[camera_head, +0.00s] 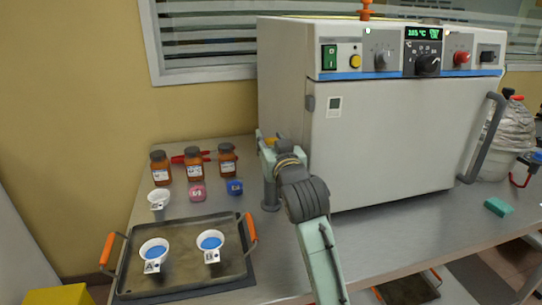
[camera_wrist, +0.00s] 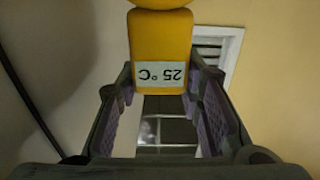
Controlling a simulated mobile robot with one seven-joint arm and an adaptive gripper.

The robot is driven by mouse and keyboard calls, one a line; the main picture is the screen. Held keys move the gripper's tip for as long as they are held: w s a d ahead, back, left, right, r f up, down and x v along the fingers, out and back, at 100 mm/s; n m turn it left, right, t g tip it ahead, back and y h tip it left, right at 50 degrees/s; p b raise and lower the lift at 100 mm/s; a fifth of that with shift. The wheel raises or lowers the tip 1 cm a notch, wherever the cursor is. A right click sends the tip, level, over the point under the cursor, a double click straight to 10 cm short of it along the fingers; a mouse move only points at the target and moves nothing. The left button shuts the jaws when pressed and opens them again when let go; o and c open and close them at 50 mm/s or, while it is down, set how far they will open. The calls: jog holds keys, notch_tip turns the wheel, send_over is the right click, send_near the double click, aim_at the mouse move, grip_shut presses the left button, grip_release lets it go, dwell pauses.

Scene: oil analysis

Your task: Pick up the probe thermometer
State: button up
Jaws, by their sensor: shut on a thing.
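The probe thermometer (camera_wrist: 160,50) is a yellow handheld body with a pale display reading 25 °C, upside down in the wrist view. My gripper (camera_wrist: 161,82) is shut on it, with one finger at each side of the lower end of the body. The top of the thermometer is cut off by the frame edge. In the head view only a small yellow part (camera_head: 271,141) shows beyond my wrist, in front of the oven's left side. My arm hides most of the gripper there, and I cannot make out the probe tip.
A large grey oven (camera_head: 390,140) with a display and knobs stands on the steel bench (camera_head: 350,240). Several brown jars (camera_head: 194,165) and small cups stand at the left. A tray (camera_head: 180,235) with orange handles holds two white dishes of blue material. A green block (camera_head: 497,206) lies right.

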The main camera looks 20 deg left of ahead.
jog(key=shift+r, duration=0.1)
notch_tip(320, 180, up, 8)
jog(key=p, duration=0.6)
jog(key=shift+p, duration=0.3)
notch_tip(320, 180, up, 10)
jog(key=shift+f+b, duration=0.1)
jog(key=shift+b, duration=0.2)
